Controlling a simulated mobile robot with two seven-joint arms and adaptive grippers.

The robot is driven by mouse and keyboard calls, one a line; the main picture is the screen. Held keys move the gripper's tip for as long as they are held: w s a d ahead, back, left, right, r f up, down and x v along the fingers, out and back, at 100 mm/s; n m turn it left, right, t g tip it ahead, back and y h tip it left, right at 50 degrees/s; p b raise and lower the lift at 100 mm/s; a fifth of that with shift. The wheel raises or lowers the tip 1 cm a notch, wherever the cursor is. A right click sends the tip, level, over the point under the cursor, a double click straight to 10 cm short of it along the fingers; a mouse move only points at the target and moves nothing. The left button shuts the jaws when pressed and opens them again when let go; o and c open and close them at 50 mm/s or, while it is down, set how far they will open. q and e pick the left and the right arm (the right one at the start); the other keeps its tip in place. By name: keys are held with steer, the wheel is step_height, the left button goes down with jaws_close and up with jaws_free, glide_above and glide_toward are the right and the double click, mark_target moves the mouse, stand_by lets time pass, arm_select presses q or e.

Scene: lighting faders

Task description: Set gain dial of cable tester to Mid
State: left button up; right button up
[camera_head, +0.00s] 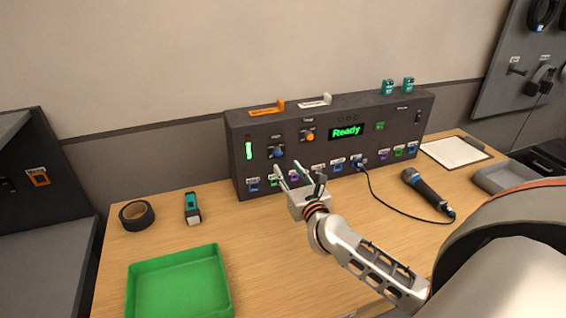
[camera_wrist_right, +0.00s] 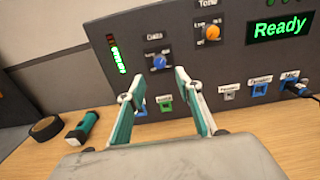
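The cable tester (camera_head: 355,115) is a dark box at the back of the table with a lit green "Ready" display. A blue dial (camera_head: 278,152) sits at the left of its front, and it also shows in the right wrist view (camera_wrist_right: 160,63). Its label looks like "Gain" but is blurred, and I cannot read its setting. An orange dial labelled "Tone" (camera_wrist_right: 212,33) is up and right of it. My right gripper (camera_head: 291,172) is open and empty in front of the panel, with its fingers (camera_wrist_right: 157,88) just below the blue dial, apart from it. My left gripper is out of view.
Coloured sockets line the tester's lower front, and a black cable runs from one to a microphone (camera_head: 427,190). A green tray (camera_head: 222,285), black tape roll (camera_head: 137,215) and teal tool (camera_head: 192,208) lie at left. A clipboard (camera_head: 455,151) lies at right.

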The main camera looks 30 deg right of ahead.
steer(key=v, duration=0.4)
steer(key=shift+s, duration=0.15)
stand_by(0.4)
